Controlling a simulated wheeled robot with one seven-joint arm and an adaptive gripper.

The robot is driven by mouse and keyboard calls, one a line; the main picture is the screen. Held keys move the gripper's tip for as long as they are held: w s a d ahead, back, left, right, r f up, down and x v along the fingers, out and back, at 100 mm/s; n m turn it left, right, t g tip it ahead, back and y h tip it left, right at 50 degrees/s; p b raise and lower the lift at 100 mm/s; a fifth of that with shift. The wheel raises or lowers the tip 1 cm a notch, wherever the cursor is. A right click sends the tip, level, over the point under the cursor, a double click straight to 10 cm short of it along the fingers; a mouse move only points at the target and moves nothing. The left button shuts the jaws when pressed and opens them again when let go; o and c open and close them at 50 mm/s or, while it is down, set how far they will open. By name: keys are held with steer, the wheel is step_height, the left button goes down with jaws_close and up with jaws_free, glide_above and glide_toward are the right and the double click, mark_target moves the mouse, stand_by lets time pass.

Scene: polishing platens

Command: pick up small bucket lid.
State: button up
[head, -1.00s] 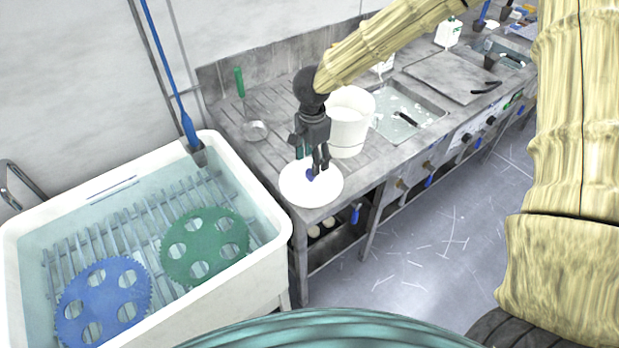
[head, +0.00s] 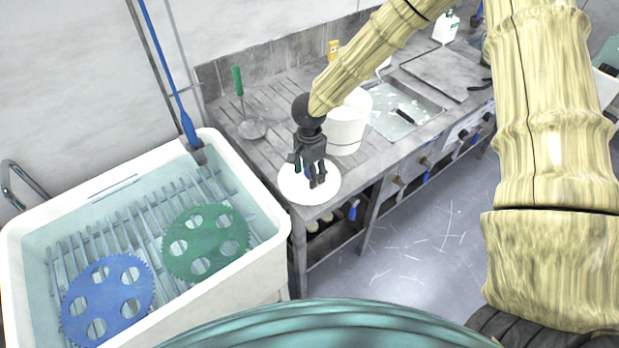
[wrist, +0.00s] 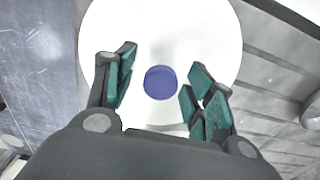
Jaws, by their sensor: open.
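The small bucket lid is a white disc (head: 291,187) with a blue knob at its middle, lying at the near left corner of the steel counter. The lid fills much of the wrist view (wrist: 205,35), and its blue knob (wrist: 160,82) shows between the fingers. My gripper (head: 315,181) is over the lid, pointing down. In the wrist view my gripper (wrist: 158,95) is open, with a green-padded finger on each side of the knob and a gap on both sides. In the head view the fingers hide most of the knob.
A white bucket (head: 345,128) stands on the counter (head: 280,95) just behind the lid. A green-handled strainer (head: 252,127) lies to the left. A white water tub (head: 270,225) with blue (head: 108,300) and green (head: 205,243) toothed discs stands left of the counter.

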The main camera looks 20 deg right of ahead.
steer(key=c, duration=1.1)
steer(key=shift+c, duration=0.2)
